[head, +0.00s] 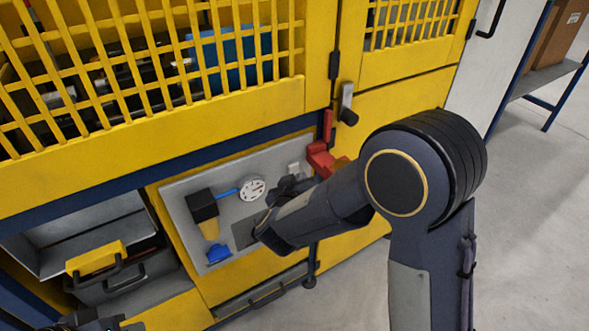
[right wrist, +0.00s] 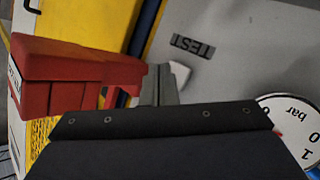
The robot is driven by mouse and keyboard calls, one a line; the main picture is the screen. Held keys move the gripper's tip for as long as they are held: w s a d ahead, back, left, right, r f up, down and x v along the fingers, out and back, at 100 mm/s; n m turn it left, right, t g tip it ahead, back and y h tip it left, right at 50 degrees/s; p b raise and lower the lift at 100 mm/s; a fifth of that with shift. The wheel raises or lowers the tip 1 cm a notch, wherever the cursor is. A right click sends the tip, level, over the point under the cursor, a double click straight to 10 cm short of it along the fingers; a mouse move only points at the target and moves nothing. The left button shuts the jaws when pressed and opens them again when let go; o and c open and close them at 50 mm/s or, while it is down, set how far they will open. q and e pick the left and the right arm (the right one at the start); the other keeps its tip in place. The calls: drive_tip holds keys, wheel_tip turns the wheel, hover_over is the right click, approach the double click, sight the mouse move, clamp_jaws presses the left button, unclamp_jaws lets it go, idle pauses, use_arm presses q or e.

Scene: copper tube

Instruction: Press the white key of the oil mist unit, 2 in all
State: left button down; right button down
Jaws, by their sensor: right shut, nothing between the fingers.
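The oil mist unit sits on a grey panel (head: 185,225), with a black block (head: 202,205), an amber bowl (head: 210,230) and a round white gauge (head: 252,189). In the right wrist view the white key (right wrist: 182,73) shows below a TEST label (right wrist: 192,45), partly hidden behind my fingertips. My right gripper (head: 298,180) is at the panel, right of the gauge; its shut, empty fingers (right wrist: 160,75) overlap the key's left edge. I cannot tell whether they touch it. A dark part of my left gripper (head: 92,323) shows at the bottom left edge; its fingers are unclear.
A red block (head: 321,160) stands out close to the right of my right gripper and fills the left of the wrist view (right wrist: 60,80). A yellow mesh guard (head: 150,75) is above. A grey toolbox (head: 115,280) sits at lower left. Floor at right is clear.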

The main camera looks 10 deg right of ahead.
use_arm(q)
drive_tip(key=shift+r+p, duration=0.35)
drive_tip(key=shift+p, duration=0.05)
use_arm(e)
drive_tip(key=s, duration=0.1)
drive_tip(key=s+d, duration=0.1)
drive_tip(key=s, duration=0.2)
drive_tip(key=shift+s+d, duration=0.35)
idle(2.2)
